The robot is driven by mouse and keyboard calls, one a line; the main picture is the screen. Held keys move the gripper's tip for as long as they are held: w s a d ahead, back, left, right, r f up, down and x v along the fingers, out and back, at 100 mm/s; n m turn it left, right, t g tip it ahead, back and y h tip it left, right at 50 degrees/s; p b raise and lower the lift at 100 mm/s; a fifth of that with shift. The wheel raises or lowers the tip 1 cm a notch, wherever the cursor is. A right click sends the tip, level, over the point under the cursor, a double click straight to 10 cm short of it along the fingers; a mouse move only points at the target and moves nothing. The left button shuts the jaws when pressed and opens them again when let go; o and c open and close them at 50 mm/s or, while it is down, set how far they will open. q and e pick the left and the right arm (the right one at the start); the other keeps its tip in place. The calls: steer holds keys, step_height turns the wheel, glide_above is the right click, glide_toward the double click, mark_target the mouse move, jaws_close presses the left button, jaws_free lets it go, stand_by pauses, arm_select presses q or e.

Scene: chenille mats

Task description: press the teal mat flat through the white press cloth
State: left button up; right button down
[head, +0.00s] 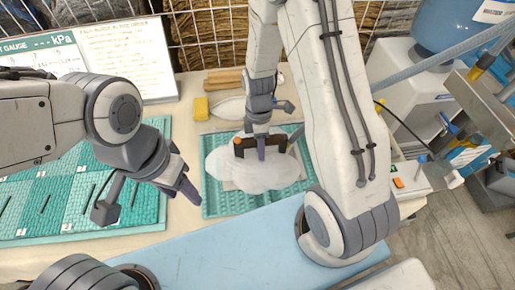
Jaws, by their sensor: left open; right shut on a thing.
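The teal mat (214,200) lies on the table in the middle of the head view, its edges showing around a pale white patch. The white press cloth (225,172) seems to be this rounded, partly see-through patch; I cannot tell cloth from steam there. My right gripper (262,150) is shut on the dark handle of a pressing tool (242,147) with an orange dot, over the white patch. The tool's underside and its contact with the cloth are hidden. My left gripper (148,204) is open and empty, left of the mat, with its fingers spread apart.
Larger teal mats (60,210) with dark marks lie at the left. Wooden rolls (225,80), a yellow block (201,108) and a white oval piece (231,108) lie behind the mat. A blue surface (220,250) is in front. A water jug (450,30) stands right.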

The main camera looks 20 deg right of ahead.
mark_target(282, 151)
steer(key=shift+s+d+f, duration=0.1)
steer(key=shift+s+d, duration=0.1)
steer(key=shift+d, duration=0.65)
steer(key=shift+d, duration=0.15)
steer(key=shift+s+d, duration=0.15)
steer(key=shift+d, duration=0.4)
steer(key=shift+s+d, duration=0.15)
steer(key=shift+d, duration=0.4)
steer(key=shift+d, duration=0.1)
steer(key=shift+s+d+r, duration=0.1)
steer(key=shift+d+r, duration=0.05)
steer(key=shift+d, duration=0.45)
steer(key=shift+s+d+r, duration=0.1)
steer(key=shift+d, duration=0.45)
steer(key=shift+r+p, duration=0.15)
steer(key=shift+p, duration=0.2)
step_height(282, 151, up, 8)
steer(key=p, duration=0.7)
